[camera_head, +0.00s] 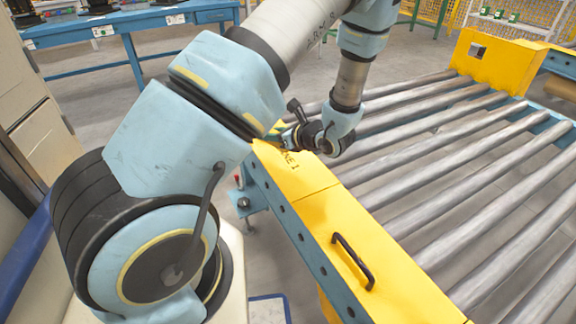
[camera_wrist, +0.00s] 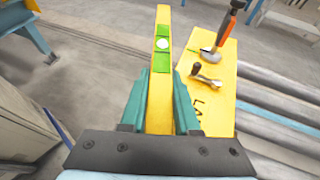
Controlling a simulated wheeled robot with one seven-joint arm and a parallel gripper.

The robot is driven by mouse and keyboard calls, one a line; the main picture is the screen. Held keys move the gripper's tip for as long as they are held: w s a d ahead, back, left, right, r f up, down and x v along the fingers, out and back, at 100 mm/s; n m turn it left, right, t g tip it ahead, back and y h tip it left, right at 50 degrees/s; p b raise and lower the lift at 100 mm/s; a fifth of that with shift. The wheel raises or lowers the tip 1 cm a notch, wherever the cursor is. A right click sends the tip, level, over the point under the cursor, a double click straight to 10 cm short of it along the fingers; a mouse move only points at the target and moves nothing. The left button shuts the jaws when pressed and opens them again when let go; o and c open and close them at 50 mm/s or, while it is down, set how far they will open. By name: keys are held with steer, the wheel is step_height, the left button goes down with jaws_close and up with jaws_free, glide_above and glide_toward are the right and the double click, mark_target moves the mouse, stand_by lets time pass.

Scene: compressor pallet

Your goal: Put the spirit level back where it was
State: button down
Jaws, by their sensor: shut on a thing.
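The spirit level (camera_wrist: 159,100) is a yellow bar with a green vial area and a pale round vial near its far part. It stands between the two teal fingers of my gripper (camera_wrist: 160,78), which is shut on it. In the wrist view it points away from me, left of a yellow cover (camera_wrist: 218,95), over or beside its edge; I cannot tell if it touches. In the head view my gripper (camera_head: 290,137) is at the far left end of the yellow cover (camera_head: 345,240), mostly hidden by my arm.
A hammer (camera_wrist: 227,35) with an orange and black handle and a small dark-handled tool (camera_wrist: 203,75) are on the yellow cover. A black handle (camera_head: 352,260) sticks up from it. Steel rollers (camera_head: 450,150) run to its right. Blue tables (camera_head: 130,22) stand behind.

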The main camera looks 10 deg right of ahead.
steer(key=b, duration=0.3)
glide_above(290, 175)
step_height(290, 175, down, 4)
steer(key=shift+n+y, duration=0.3)
step_height(290, 175, down, 6)
steer(key=b, duration=0.5)
steer(key=shift+a, duration=0.1)
steer(key=shift+f+b, duration=0.35)
steer(key=shift+f, duration=0.35)
steer(key=c, duration=0.6)
jaws_free()
steer(key=shift+o, duration=0.2)
